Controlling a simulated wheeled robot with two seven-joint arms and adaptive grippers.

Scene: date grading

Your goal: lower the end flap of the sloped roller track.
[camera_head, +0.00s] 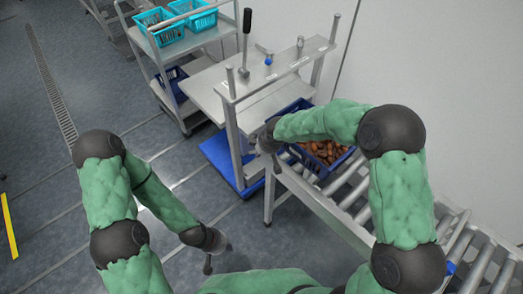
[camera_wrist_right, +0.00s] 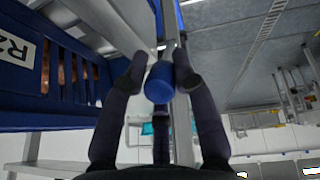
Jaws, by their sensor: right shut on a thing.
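The sloped roller track (camera_head: 345,208) runs from the lower right up to the scale table in the head view. A blue crate (camera_head: 327,172) of dates sits at its far end. My right gripper (camera_head: 274,160) is at that end, beside the crate. In the right wrist view its fingers are shut around a blue cylindrical grip (camera_wrist_right: 159,84), with a metal bar just behind it. The end flap itself is mostly hidden by my right arm and gripper, and its angle cannot be told. My left gripper (camera_head: 217,260) hangs low over the floor, away from the track, with nothing visible in it.
A metal table with an upright frame and lever (camera_head: 247,40) stands beyond the track end. A shelf cart (camera_head: 190,55) with teal baskets (camera_head: 160,27) is behind it. A wall lies close on the right.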

